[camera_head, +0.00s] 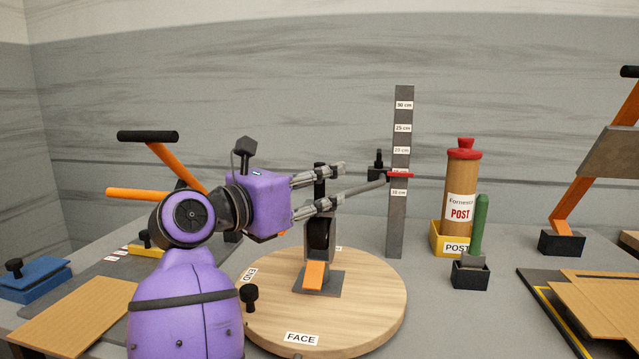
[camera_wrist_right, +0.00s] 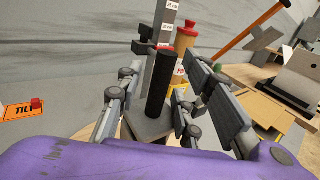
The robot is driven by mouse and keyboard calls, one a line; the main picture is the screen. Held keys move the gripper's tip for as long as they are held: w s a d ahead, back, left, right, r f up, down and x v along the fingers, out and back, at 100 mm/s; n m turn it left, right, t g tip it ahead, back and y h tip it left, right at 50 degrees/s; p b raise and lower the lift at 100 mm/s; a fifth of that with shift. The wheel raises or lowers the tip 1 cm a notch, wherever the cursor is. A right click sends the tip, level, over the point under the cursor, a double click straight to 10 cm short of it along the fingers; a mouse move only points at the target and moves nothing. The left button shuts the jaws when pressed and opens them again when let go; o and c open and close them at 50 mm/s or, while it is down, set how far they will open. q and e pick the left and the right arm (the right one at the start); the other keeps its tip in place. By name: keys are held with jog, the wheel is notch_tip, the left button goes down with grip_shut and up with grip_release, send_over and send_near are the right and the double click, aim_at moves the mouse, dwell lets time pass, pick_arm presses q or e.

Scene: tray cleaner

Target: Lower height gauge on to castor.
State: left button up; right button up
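The height gauge is a tall grey post (camera_head: 398,228) with centimetre labels, a red pointer (camera_head: 400,175) and a dark rod (camera_head: 362,188) reaching left from its slider. The castor (camera_head: 320,232) stands upright on the round wooden turntable (camera_head: 375,300), with a dark wheel and orange pedal; its stem rises behind my fingers. The rod's near end is partly hidden in the head view. My left gripper is out of view.
A post tube (camera_head: 461,180) in a yellow holder and a green-handled tool (camera_head: 480,225) stand right of the gauge. An orange lever (camera_head: 565,200) and cardboard (camera_head: 590,300) are further right. A blue block (camera_head: 35,278) and orange-handled frame (camera_head: 180,165) are left.

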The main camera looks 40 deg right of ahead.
jog(key=shift+a, duration=0.15)
jog(key=s+a, duration=0.1)
jog(key=a, duration=1)
jog(key=shift+s+a, duration=0.2)
jog(key=shift+a, duration=0.15)
